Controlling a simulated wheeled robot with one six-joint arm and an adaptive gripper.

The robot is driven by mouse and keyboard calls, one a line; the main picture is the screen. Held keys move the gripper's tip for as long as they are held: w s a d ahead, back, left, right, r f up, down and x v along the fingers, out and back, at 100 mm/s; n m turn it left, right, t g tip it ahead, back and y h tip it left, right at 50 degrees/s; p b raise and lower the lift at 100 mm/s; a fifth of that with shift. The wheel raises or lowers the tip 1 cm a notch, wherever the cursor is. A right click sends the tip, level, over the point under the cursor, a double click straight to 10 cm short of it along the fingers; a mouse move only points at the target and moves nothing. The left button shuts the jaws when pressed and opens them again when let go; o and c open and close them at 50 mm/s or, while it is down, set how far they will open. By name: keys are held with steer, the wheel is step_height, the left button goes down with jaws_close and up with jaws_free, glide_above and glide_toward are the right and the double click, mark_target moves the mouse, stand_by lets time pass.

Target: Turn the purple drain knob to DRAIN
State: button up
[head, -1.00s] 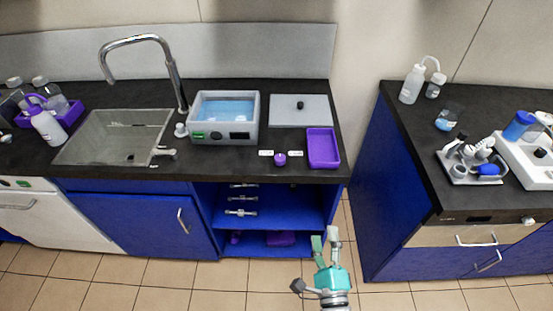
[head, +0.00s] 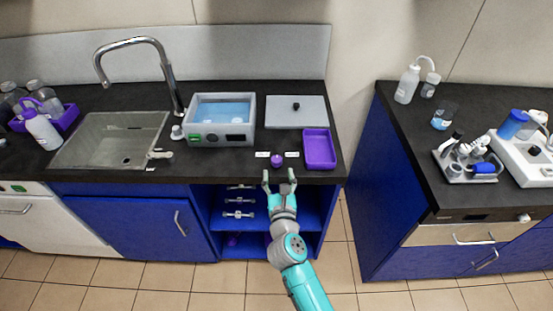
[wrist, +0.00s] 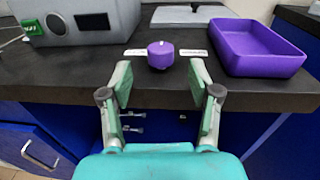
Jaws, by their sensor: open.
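The purple drain knob (head: 277,160) sits on the black counter near its front edge, between two small white labels, one to its left (head: 262,154) and one to its right (head: 292,154). The label text is too small to read. In the wrist view the knob (wrist: 160,54) is a short round cap with a pale mark on its top, lying ahead and between my fingers. My gripper (head: 279,178) is open and empty, just in front of the counter edge, its fingertips short of the knob and apart from it.
A purple tray (head: 333,150) stands right of the knob. A grey water bath (head: 250,124) is behind it on the left, and a grey lid plate (head: 297,122) lies behind. The counter front edge and open blue shelves (head: 310,218) are close to my gripper.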

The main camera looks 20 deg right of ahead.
mark_target(277, 164)
steer(key=x, duration=0.7)
steer(key=c, duration=1.2)
